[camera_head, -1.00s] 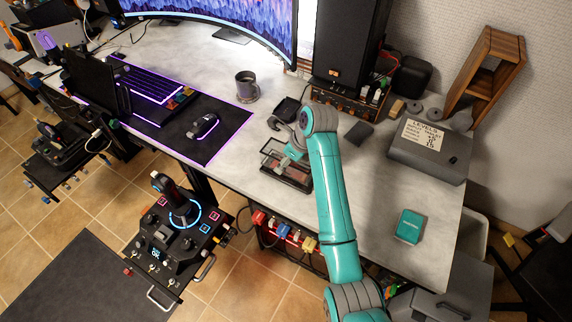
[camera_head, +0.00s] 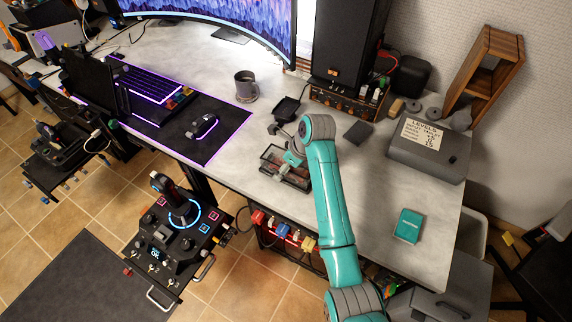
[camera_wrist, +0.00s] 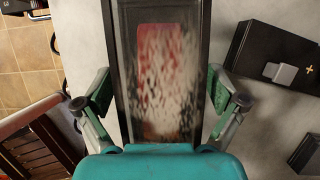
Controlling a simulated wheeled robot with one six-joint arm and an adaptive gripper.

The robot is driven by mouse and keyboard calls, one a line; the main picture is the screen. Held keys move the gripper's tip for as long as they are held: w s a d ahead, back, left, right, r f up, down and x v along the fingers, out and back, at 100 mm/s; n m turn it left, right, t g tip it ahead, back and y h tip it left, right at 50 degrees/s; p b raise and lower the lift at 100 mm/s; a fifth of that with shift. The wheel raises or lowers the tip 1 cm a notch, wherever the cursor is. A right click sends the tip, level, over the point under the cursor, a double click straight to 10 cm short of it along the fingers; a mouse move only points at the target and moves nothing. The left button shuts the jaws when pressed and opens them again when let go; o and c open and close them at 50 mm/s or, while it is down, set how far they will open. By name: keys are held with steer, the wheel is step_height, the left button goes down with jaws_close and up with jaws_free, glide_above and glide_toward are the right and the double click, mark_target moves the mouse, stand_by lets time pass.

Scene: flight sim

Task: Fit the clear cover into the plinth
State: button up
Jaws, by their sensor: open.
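The plinth (camera_head: 296,183) is a dark rectangular base on the grey desk near its front edge. The clear cover (camera_head: 273,157) is see-through with dark edges and sits at the plinth; I cannot tell if it is fully seated. In the wrist view, a dark frame (camera_wrist: 123,60) surrounds a red patch and a speckled, blurred area. My gripper (camera_head: 292,158) is over the plinth, partly hidden by my arm. In the wrist view my gripper (camera_wrist: 162,100) is open, with one finger on each side of the frame and visible gaps between.
A mug (camera_head: 245,86) and mouse (camera_head: 206,126) are to the left. A dark block (camera_head: 358,132), a grey case (camera_head: 428,150) and a teal box (camera_head: 409,226) are to the right. Desk between them is clear.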

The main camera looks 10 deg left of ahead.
steer(key=v, duration=1.2)
steer(key=shift+r, duration=0.15)
